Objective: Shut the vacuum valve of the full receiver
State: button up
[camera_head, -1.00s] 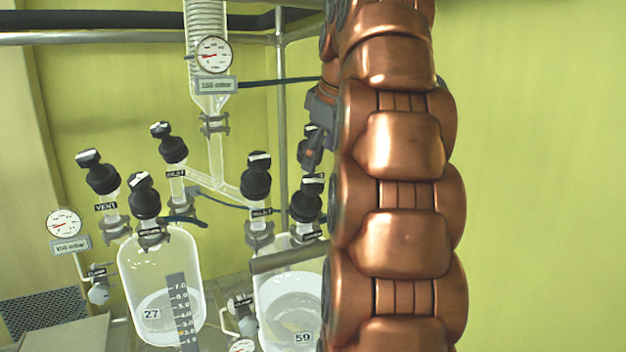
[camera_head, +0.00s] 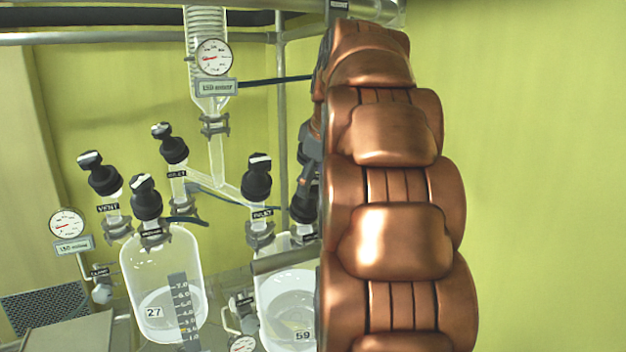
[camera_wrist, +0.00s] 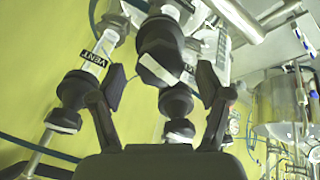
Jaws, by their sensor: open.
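The left receiver, marked 27 (camera_head: 190,262), and the right receiver, marked 59 (camera_head: 262,315), are clear glass vessels with pale liquid. My arm hides part of the right one; I cannot tell which is full. A black valve (camera_head: 146,197) with a white handle mark tops the left receiver. The right receiver has an INLET valve (camera_head: 257,178) and another black valve (camera_head: 303,208), partly hidden by my arm. My gripper (camera_wrist: 162,85) is open in the wrist view. A black valve knob (camera_wrist: 160,45) shows between and beyond its fingertips, its label unreadable; contact is unclear.
A valve labelled VENT (camera_wrist: 75,90) stands just left of my gripper, and another black knob (camera_wrist: 177,103) shows between its fingers. In the head view a condenser with a gauge (camera_head: 214,57) hangs above. Tubing and a metal post (camera_head: 283,120) are close to the arm.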

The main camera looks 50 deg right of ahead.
jog(key=shift+w+d+f, duration=0.15)
jog(key=shift+w+f, duration=0.1)
jog(key=shift+f, duration=0.4)
jog(key=c, duration=1.2)
jog(key=shift+o, duration=0.2)
jog(key=shift+f, duration=0.1)
